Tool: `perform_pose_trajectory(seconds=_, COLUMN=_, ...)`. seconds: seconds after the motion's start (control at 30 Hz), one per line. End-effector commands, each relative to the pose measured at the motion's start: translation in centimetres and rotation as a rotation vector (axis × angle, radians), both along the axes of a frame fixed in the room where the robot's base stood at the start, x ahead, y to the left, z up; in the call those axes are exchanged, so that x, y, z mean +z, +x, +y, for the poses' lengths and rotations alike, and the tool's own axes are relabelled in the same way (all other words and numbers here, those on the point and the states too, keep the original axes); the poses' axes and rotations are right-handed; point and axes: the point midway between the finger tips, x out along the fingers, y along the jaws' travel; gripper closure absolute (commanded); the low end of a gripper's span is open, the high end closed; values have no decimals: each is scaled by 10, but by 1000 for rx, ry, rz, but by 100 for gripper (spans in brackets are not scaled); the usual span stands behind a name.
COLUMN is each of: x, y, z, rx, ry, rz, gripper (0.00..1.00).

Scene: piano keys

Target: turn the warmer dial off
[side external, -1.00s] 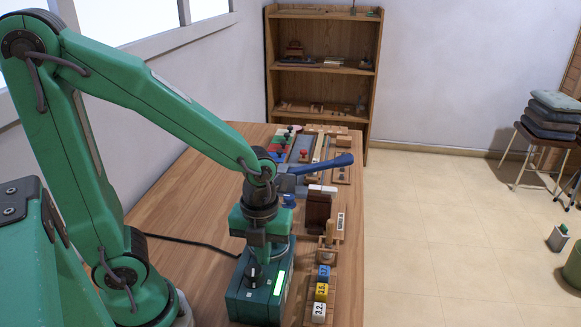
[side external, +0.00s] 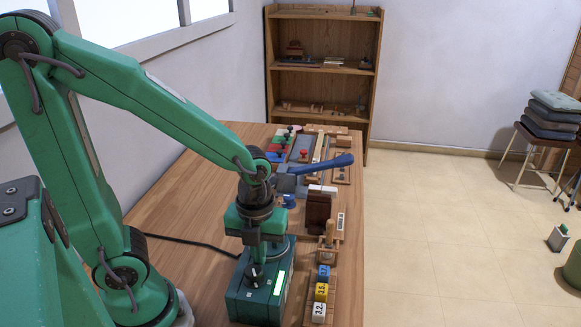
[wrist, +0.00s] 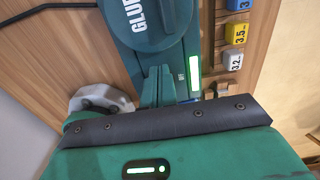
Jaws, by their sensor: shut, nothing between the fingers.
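The warmer is a green box (side external: 235,305) at the near edge of the wooden table, with a lit pale-green strip on its sloping face. The strip also shows in the wrist view (wrist: 194,72). In the side view the fingertips are just above or at the dial; contact is unclear.
Numbered blue, yellow and white blocks (side external: 320,291) stand in a row right of the warmer. A blue-handled lever (side external: 325,165) and a dark brown block (side external: 317,209) are behind it. A black cable (side external: 190,242) crosses the table at left. The table's left part is clear.

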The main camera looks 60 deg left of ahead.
Motion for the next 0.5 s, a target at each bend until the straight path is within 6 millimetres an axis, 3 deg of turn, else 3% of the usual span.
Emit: perform_pose_trajectory(seconds=0.5, x=0, y=-8, z=8, rx=1, ry=0, rz=0, gripper=100)
